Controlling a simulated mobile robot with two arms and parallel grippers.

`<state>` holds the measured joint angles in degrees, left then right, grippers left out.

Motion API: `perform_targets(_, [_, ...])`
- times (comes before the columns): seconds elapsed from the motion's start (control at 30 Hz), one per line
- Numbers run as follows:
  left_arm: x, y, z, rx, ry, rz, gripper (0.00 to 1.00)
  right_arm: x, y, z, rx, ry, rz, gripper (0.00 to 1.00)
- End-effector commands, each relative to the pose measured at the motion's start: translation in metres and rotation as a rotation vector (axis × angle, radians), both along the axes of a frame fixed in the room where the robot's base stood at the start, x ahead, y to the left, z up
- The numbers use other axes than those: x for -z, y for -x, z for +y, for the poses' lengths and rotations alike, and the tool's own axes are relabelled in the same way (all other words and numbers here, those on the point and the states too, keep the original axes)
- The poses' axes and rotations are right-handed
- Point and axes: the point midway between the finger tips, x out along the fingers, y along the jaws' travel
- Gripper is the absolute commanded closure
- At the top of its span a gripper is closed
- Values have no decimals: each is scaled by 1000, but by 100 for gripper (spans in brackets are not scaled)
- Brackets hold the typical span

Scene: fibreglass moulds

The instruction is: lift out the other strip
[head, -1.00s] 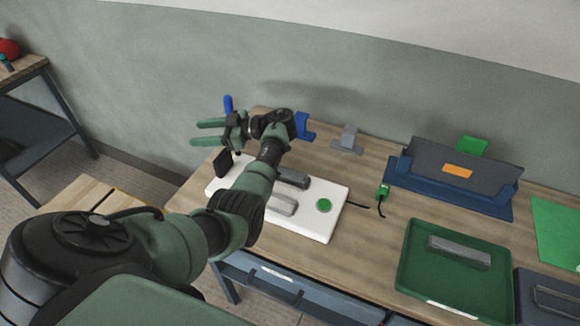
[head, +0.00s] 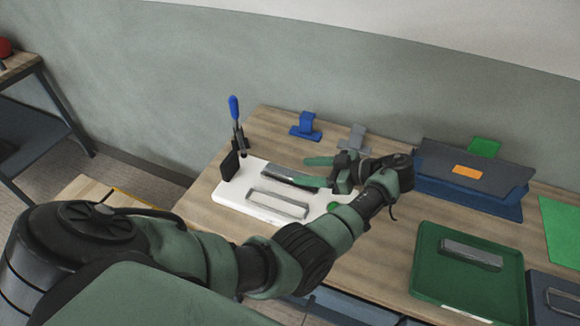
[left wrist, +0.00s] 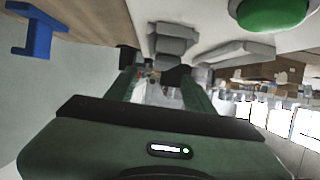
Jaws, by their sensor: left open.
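A white board (head: 235,203) on the bench holds two mould spots. The far one has a dark grey strip (head: 277,175), partly hidden by my left gripper. The near one (head: 278,206) is a pale grey oblong; I cannot tell whether a strip lies in it. My left gripper (head: 303,171) is open, its green fingers pointing left over the right end of the far strip. I cannot tell whether they touch it. In the left wrist view, grey blocks (left wrist: 174,46) lie beyond the fingers. Another grey strip (head: 471,254) lies in the green tray (head: 430,283). My right gripper is not in view.
A clamp with an upright blue handle (head: 234,108) stands at the board's left end. A green button (head: 333,206) sits by my gripper. Blue (head: 305,126) and grey (head: 355,136) brackets stand behind, and a blue holder (head: 468,194) to the right.

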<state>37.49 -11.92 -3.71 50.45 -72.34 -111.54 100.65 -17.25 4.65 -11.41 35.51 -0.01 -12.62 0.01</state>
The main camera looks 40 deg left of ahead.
Motion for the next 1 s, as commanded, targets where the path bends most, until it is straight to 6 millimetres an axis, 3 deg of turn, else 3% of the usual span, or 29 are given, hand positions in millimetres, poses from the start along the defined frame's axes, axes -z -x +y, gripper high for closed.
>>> perform_targets(0.13, [9,9,19,-1,-2,5,47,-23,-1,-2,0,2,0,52])
perform_targets(0.3, [18,12,34,-1,-1,2,47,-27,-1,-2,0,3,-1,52])
perform_targets(0.53, [21,12,35,0,0,1,47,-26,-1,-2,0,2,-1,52])
perform_targets(0.57, [21,12,35,0,0,1,50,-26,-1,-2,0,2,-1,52])
perform_targets(0.73, [21,12,35,0,0,1,97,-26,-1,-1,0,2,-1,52])
perform_targets(1.0, [20,11,35,1,-1,0,100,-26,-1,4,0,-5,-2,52])
